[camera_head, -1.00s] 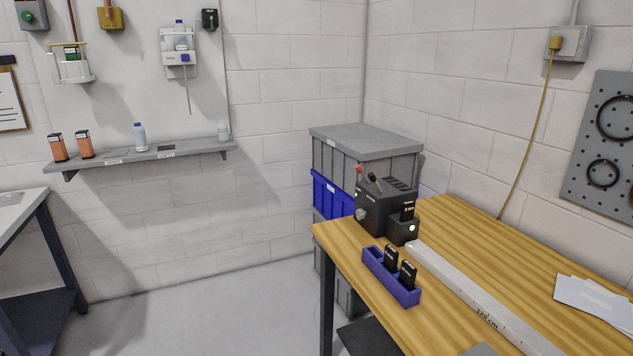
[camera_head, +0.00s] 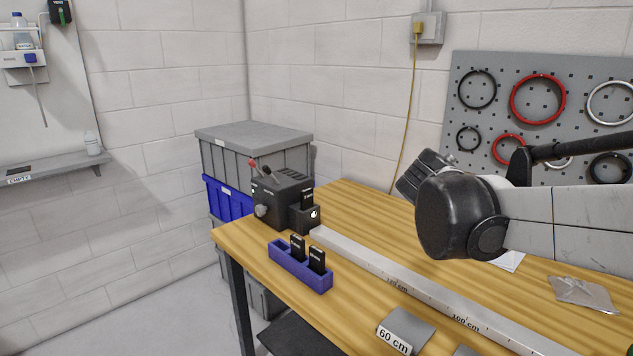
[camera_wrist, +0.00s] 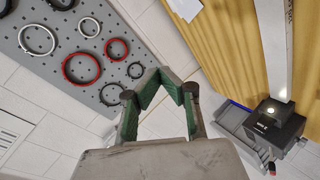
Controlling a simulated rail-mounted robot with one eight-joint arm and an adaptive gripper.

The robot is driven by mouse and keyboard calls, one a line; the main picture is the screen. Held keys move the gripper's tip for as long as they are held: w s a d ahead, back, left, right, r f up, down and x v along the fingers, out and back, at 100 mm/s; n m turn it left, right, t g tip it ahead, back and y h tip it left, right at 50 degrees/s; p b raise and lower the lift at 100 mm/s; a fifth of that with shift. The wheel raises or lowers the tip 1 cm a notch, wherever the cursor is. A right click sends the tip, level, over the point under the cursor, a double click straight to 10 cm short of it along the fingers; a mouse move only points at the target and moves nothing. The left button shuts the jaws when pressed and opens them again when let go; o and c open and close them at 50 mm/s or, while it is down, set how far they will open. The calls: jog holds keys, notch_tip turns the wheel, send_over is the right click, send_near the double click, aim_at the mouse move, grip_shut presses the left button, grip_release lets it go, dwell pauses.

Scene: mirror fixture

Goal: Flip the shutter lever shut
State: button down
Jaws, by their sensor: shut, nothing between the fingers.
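A dark box-shaped device (camera_head: 283,203) stands at the far left corner of the wooden table. A red-knobbed lever (camera_head: 253,162) and a black lever (camera_head: 267,171) rise from its top; I cannot tell which one is the shutter lever. My gripper (camera_wrist: 169,82) is shut and empty, with green-padded fingers. It is in the air, well apart from the device. In the head view it is mostly hidden by my wrist.
A blue holder (camera_head: 284,269) with two black cartridges stands in front of the device. A long ruler rail (camera_head: 400,288) runs along the table (camera_head: 260,250). Grey and blue crates (camera_head: 260,148) stand behind. A pegboard with rings (camera_head: 545,62) hangs on the right wall.

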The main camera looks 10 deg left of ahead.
aim_at(271, 175)
jog(key=w+a+f+n+t+b, duration=0.2)
jog(key=w+a+n+t, duration=0.15)
jog(key=w+a, duration=0.7)
jog(key=w+a+f+n+t+b, duration=0.3)
jog(key=w+a, duration=0.4)
jog(key=a, duration=0.6)
jog(key=a+f+n+t+y+b, duration=0.1)
jog(key=a+f+n+t+y, duration=0.2)
jog(key=a, duration=1.2)
jog(key=a+f+n+t+y+b, duration=0.2)
jog(key=a+f+n+y, duration=0.3)
jog(key=a, duration=0.9)
notch_tip(271, 175, down, 5)
jog(key=shift+s+a+r+n+t, duration=0.1)
jog(key=shift+s+a+n+t, duration=0.35)
jog(key=shift+n, duration=0.7)
jog(key=shift+w+d, duration=0.1)
jog(key=shift+w, duration=0.05)
jog(key=b+x, duration=0.1)
jog(key=x, duration=1.2)
jog(key=shift+w+r, duration=0.25)
jog(key=shift+r, duration=0.1)
